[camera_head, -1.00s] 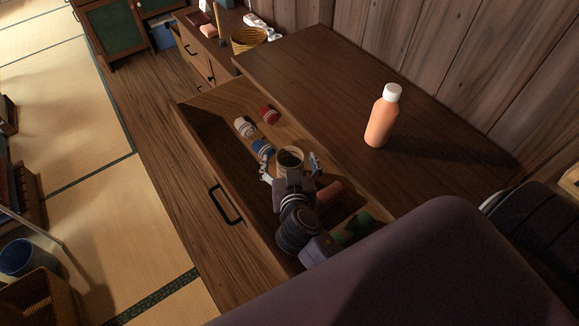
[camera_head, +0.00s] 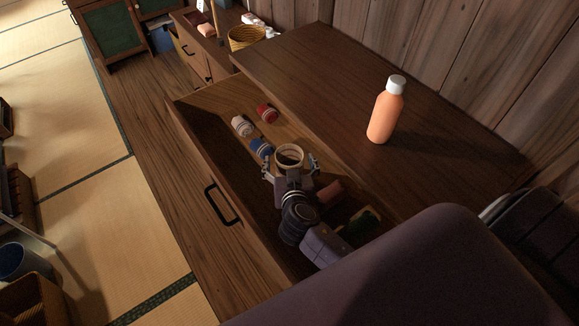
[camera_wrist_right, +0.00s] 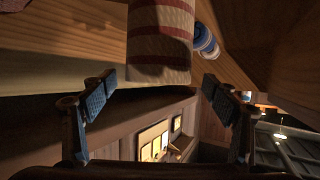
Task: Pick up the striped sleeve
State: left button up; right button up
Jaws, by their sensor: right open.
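The striped sleeve (camera_head: 289,164) is a hollow pale cylinder in the open drawer, its dark opening facing up in the head view. The right wrist view shows the sleeve (camera_wrist_right: 160,40) with reddish-brown bands on beige. My right gripper (camera_head: 290,168) is open, with one finger on each side of the sleeve. In the right wrist view, gaps show between the fingers (camera_wrist_right: 158,86) and the sleeve, and its lower end lies near fingertip level. Its far end is cut off by the frame. My left gripper is not in view.
The drawer (camera_head: 221,187) also holds a blue-and-white roll (camera_head: 261,149), a white one (camera_head: 242,126), a red one (camera_head: 267,113), and reddish and green things beside my right arm. An orange bottle (camera_head: 384,118) stands on the cabinet top (camera_head: 330,85).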

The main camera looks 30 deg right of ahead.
aim_at(288, 149)
jog(key=shift+x, duration=1.65)
jog(key=shift+s, duration=0.1)
jog(key=shift+c, duration=0.4)
jog(key=c, duration=1.3)
jog(key=shift+c, duration=0.4)
jog(key=shift+r, duration=0.1)
